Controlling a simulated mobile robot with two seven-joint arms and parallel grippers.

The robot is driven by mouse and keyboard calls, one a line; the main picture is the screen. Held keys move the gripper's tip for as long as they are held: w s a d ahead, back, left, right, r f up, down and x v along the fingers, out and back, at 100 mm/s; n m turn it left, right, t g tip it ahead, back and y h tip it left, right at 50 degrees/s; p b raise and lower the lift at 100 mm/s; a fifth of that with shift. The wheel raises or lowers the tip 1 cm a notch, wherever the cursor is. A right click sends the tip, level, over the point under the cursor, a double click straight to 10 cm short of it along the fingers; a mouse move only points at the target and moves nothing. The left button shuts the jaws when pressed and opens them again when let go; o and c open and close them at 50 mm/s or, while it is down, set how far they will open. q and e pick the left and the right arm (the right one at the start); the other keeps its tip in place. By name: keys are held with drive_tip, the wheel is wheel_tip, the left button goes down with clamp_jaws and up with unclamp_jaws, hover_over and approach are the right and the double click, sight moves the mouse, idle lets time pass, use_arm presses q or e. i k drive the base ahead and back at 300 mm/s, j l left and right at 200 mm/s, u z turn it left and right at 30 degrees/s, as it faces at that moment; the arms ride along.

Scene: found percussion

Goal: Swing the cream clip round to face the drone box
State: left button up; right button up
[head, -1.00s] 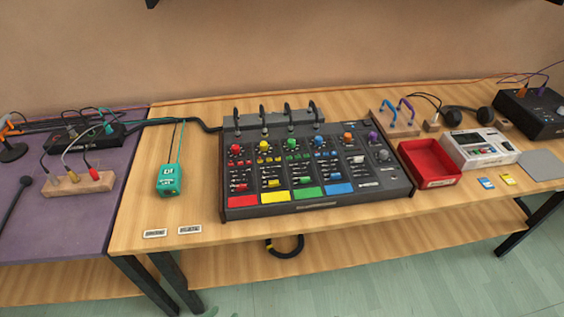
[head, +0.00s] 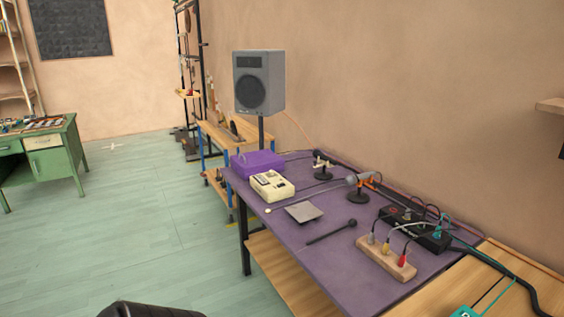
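Two small microphones stand on the purple tabletop (head: 330,262). The farther microphone (head: 322,165) has a pale, cream-looking clip on a dark round base. The nearer microphone (head: 358,187) has an orange clip and a grey head. I cannot tell for sure which thing is the drone box. A purple box (head: 258,163) stands at the table's far end, and a black box (head: 415,230) with cables lies near the wall at the right. Neither of my grippers is in view.
A cream cassette-type machine (head: 272,186), a grey plate (head: 303,212), a black mallet (head: 331,232) and a wooden jack block (head: 386,258) lie on the purple table. A grey speaker (head: 259,82) stands behind it. Green floor (head: 130,220) is open at left.

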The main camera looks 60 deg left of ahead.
sight(329, 164)
drive_tip(key=u, duration=1.7)
drive_tip(key=z, duration=0.65)
drive_tip(key=i+j+z, duration=0.1)
drive_tip(key=j+z, duration=0.7)
drive_tip(key=z, duration=0.15)
drive_tip(key=j+z, duration=0.4)
drive_tip(key=j, duration=0.55)
drive_tip(key=k+j, duration=0.1)
drive_tip(key=j, duration=0.35)
drive_tip(key=k+j+z, duration=0.1)
drive_tip(key=j, duration=0.35)
